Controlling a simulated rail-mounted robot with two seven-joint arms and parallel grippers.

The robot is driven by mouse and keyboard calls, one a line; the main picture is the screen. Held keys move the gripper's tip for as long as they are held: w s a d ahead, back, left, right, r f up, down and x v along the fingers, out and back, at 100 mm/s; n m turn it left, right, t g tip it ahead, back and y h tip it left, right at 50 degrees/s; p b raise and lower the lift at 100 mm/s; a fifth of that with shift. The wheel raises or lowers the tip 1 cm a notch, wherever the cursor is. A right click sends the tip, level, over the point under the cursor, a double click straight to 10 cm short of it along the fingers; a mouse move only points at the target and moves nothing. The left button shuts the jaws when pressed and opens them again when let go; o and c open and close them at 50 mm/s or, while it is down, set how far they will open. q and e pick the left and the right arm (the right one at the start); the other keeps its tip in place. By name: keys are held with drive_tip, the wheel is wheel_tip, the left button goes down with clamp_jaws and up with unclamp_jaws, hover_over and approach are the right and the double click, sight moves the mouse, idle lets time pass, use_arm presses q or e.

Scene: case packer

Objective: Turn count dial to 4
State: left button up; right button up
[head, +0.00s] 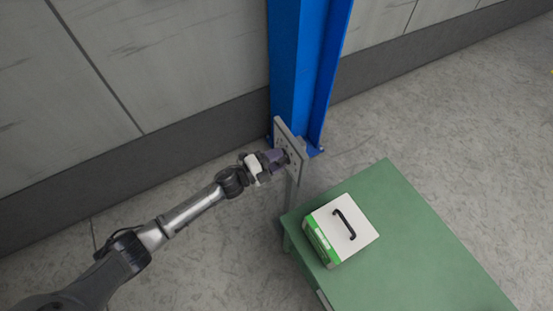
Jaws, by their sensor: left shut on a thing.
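The count dial's panel is a grey upright plate (292,138) on a thin post in front of the blue column. My left gripper (283,158) reaches it from the left and is shut at the plate's face. The dial itself is hidden behind the gripper, apart from a few dark marks around it on the plate. I cannot read which number the dial points to. My right gripper is not in view.
A green table (420,255) stands at the lower right. The blue column (296,60) stands against the grey wall (180,60). The floor left of the table is clear.

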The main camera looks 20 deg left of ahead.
use_arm(q)
drive_tip(key=o, duration=0.9)
drive_tip(key=shift+d, duration=0.15)
drive_tip(key=shift+o, duration=0.2)
drive_tip(key=shift+s, duration=0.1)
drive_tip(key=v, duration=1.3)
drive_tip(key=shift+s+a, duration=0.25)
drive_tip(key=shift+a, duration=0.05)
